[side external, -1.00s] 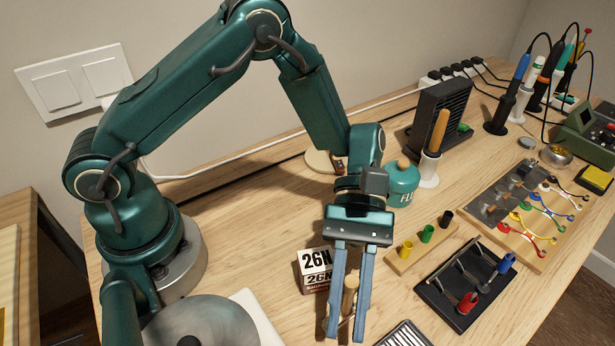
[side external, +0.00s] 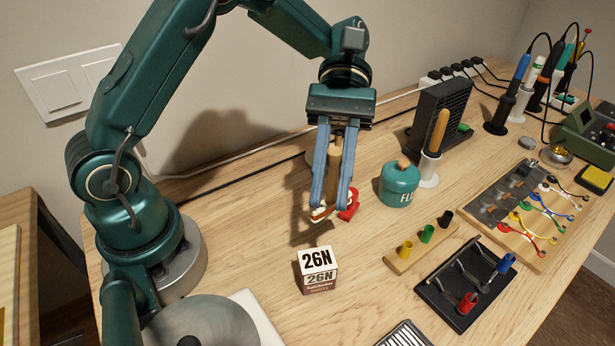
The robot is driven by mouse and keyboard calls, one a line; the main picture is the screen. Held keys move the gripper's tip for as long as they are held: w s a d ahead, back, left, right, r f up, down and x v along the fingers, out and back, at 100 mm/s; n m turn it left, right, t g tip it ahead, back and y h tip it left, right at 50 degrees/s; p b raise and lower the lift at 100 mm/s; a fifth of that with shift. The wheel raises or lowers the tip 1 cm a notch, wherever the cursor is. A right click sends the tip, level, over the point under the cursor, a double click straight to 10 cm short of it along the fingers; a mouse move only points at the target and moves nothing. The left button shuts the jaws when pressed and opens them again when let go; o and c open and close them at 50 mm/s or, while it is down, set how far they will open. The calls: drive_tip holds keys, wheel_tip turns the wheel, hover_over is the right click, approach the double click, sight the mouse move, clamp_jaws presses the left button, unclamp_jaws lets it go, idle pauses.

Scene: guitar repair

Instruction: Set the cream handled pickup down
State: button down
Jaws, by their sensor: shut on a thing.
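My gripper (side external: 331,201) points down over the back middle of the bench, left of the teal pot. It is shut on the cream handled pickup, whose tan wooden handle (side external: 335,160) stands upright between the two blue fingers. A cream piece with red (side external: 319,213) shows at the fingertips, low over the wood. A bright red part (side external: 350,206) shows just right of the fingertips. I cannot tell whether it belongs to the held pickup or stands behind it. Dark shadow lies below the fingertips, and I cannot tell whether the pickup touches the bench (side external: 240,240).
A white and brown 26N box (side external: 318,270) stands in front. The teal pot (side external: 400,185) stands to the right, with a wooden block of colored sleeves (side external: 425,240) before it. A round pale disc is partly hidden behind the fingers. Bare wood lies to the left.

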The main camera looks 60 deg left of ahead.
drive_tip(key=shift+w+a+r, duration=0.15)
drive_tip(key=shift+a+r, duration=0.05)
drive_tip(key=shift+a, duration=0.15)
drive_tip(key=shift+w+a, duration=0.1)
drive_tip(key=shift+a, duration=0.05)
drive_tip(key=s+a+f+m+g+y, duration=0.1)
drive_tip(key=s+a+f+m+y, duration=0.2)
drive_tip(key=a+m+y, duration=0.4)
drive_tip(key=s+a+f+m+g+y, duration=0.1)
drive_tip(key=s+a+f+m+y, duration=0.25)
drive_tip(key=a+m+y, duration=0.4)
drive_tip(key=w+a+r+m+t+y, duration=0.55)
drive_tip(key=a+m+t, duration=0.5)
drive_tip(key=m, duration=0.25)
drive_tip(key=shift+n+y, duration=0.25)
drive_tip(key=shift+y, duration=0.15)
drive_tip(key=shift+w+d+f, duration=0.1)
drive_tip(key=shift+d+f, duration=0.05)
drive_tip(key=shift+f, duration=1.45)
drive_tip(key=shift+w+d+f, duration=0.1)
drive_tip(key=shift+d+f, duration=0.1)
drive_tip(key=shift+f, duration=1.35)
drive_tip(key=shift+w+d+f, duration=0.1)
drive_tip(key=shift+d+f, duration=0.05)
drive_tip(key=shift+f, duration=1.45)
